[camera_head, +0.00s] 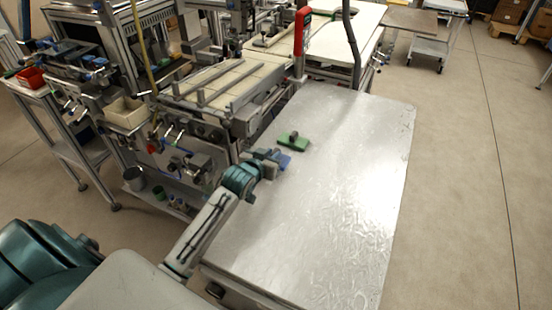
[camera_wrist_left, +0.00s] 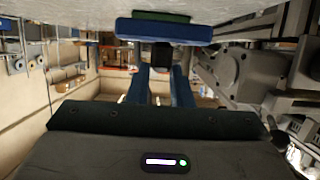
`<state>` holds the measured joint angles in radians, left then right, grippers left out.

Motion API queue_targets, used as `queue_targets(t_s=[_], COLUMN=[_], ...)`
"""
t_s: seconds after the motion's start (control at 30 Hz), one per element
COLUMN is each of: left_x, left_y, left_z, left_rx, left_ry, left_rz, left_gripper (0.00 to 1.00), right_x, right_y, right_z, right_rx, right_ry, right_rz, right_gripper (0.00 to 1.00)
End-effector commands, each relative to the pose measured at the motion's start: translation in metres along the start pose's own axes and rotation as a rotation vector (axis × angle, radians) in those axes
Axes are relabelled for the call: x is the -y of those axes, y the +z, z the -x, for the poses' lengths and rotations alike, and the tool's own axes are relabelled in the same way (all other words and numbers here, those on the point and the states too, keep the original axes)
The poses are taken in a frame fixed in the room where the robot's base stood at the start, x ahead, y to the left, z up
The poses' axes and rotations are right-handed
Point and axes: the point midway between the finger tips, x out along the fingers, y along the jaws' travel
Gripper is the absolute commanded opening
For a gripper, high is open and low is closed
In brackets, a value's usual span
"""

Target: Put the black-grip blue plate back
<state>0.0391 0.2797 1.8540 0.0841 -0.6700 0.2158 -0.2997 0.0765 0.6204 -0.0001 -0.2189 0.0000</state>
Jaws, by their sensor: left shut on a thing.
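The blue plate (camera_head: 284,161) is at the left edge of the metal table (camera_head: 340,210), at the tip of my left gripper (camera_head: 271,157). In the left wrist view the blue plate (camera_wrist_left: 165,30) shows as a wide bar. Its black grip (camera_wrist_left: 162,56) sits between the two blue fingers of my left gripper (camera_wrist_left: 161,76), which is shut on it. I cannot tell whether the plate touches the table. My right gripper is not in view.
A green plate (camera_head: 293,142) with a dark grip lies just beyond the blue plate; it also shows in the left wrist view (camera_wrist_left: 160,16). A machine with rails (camera_head: 225,85) stands along the table's left side. The rest of the tabletop is clear.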

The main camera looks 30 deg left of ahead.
Motion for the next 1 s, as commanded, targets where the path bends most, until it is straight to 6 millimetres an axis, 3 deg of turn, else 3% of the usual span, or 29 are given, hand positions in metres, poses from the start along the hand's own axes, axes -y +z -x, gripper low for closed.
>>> queue_targets(t_s=[0.17,0.4,0.8,0.83,0.9,0.93,1.0], left_x=[-0.009,-0.009,-0.009,-0.009,-0.009,-0.009,-0.009], left_y=[-0.004,0.024,0.032,0.033,0.032,0.032,0.032], left_z=[-0.015,-0.025,-0.028,-0.028,-0.027,-0.027,-0.027], left_rx=[0.001,0.004,0.0,0.0,0.0,0.0,0.0], left_ry=[-0.001,-0.001,-0.001,-0.001,-0.001,-0.001,-0.001], left_rz=[-0.001,-0.001,-0.002,-0.001,-0.001,-0.001,-0.001], left_gripper=[0.0,0.0,0.0,0.21,0.35,0.41,0.41], right_x=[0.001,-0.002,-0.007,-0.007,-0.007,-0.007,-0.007], right_y=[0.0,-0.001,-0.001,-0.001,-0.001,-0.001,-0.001], right_z=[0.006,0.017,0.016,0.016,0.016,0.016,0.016], right_rx=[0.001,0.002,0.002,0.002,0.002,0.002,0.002], right_ry=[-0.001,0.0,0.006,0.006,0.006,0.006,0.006], right_rz=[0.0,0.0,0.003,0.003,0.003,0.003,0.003], right_gripper=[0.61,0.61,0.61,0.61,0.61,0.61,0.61])
